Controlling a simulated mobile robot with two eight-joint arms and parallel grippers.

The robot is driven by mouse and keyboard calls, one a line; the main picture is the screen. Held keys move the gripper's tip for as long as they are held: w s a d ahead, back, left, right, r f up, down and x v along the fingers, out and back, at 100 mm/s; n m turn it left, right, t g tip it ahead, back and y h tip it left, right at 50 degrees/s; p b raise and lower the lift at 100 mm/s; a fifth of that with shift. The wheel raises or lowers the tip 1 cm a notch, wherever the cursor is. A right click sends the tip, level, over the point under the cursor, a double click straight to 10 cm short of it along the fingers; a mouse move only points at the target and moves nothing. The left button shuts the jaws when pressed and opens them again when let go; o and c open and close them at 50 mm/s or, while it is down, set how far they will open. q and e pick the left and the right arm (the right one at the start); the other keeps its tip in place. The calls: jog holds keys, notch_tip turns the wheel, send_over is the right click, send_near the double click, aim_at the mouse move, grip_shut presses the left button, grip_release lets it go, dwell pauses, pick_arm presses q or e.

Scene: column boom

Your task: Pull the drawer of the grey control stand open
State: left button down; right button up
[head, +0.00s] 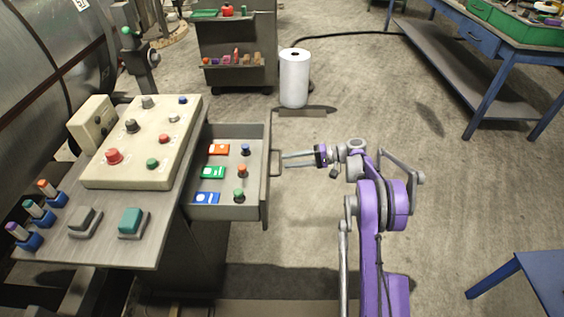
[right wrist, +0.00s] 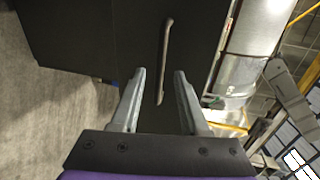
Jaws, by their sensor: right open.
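The grey control stand (head: 160,222) is at the left in the head view. Its drawer (head: 222,133) stands open toward the right, and its inside shows. Orange, green and blue cards and several small knobs lie in it. The drawer's handle (head: 276,163) is on the right-hand front face; it also shows as a thin bar in the right wrist view (right wrist: 165,60). My right gripper (head: 284,160) is at the handle, its fingers pointing left. In the right wrist view the fingers (right wrist: 160,75) are apart, with the handle's end between them. Whether they touch it I cannot tell. My left gripper is not in view.
A cream button box (head: 180,112) sits on the stand's top. A grey cart (head: 262,50) and a white roll (head: 294,80) stand behind. A blue workbench (head: 470,40) is at the back right, and a blue-topped table (head: 545,280) at the lower right. The floor between is clear.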

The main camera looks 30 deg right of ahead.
jog(key=v, duration=0.6)
jog(key=shift+s+d+r, duration=0.15)
jog(key=shift+s+d, duration=0.1)
jog(key=shift+d, duration=0.05)
jog(key=shift+d, duration=0.1)
